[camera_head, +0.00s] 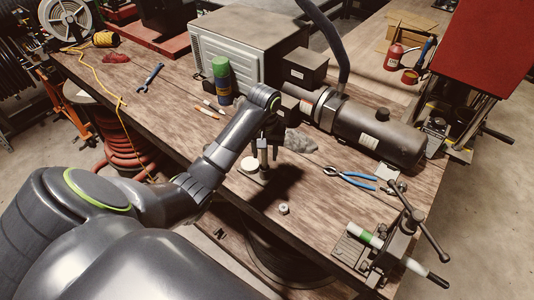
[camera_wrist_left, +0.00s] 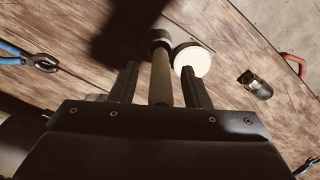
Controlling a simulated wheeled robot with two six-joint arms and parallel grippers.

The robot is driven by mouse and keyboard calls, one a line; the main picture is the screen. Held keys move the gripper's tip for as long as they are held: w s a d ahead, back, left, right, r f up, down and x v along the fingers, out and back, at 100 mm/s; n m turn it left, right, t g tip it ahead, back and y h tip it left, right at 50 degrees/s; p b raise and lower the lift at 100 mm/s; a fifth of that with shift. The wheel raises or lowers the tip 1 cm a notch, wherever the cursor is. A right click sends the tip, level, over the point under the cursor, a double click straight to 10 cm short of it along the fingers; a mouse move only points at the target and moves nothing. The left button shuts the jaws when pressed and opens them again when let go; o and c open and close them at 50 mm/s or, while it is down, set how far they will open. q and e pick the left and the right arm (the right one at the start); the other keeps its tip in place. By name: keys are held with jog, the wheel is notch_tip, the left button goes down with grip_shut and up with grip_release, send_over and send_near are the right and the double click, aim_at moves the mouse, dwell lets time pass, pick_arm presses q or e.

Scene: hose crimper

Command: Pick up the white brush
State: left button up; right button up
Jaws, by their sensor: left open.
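My left gripper (camera_head: 265,140) is open and points down over the near part of the bench. In the left wrist view its two fingers (camera_wrist_left: 158,88) stand on either side of a slim, dull brown-grey rod (camera_wrist_left: 161,78) with a dark round end. The rod's foot (camera_head: 263,158) shows below the gripper in the head view. A white round piece (camera_head: 250,164) is beside the rod, just left of it; it also shows in the wrist view (camera_wrist_left: 192,60) near one fingertip. I cannot tell whether rod and white piece together are the white brush. My right gripper is not in view.
Blue-handled pliers (camera_head: 350,178) lie to the right. A vise (camera_head: 398,240) is at the right front corner. A dark cylinder (camera_head: 380,130), a grey machine (camera_head: 250,45) and a green-capped can (camera_head: 222,80) stand behind. A small fitting (camera_head: 283,208) lies near the front edge.

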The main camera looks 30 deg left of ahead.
pick_arm(q)
jog(key=shift+s+d+r, duration=0.1)
jog(key=shift+s+d, duration=0.05)
jog(key=shift+s, duration=0.1)
jog(key=shift+s+d+r, duration=0.1)
jog(key=shift+s+r, duration=0.1)
jog(key=shift+s, duration=0.1)
jog(key=c, duration=0.4)
jog(key=shift+c, duration=1.1)
jog(key=shift+w+f, duration=0.15)
jog(key=shift+w, duration=0.05)
grip_shut()
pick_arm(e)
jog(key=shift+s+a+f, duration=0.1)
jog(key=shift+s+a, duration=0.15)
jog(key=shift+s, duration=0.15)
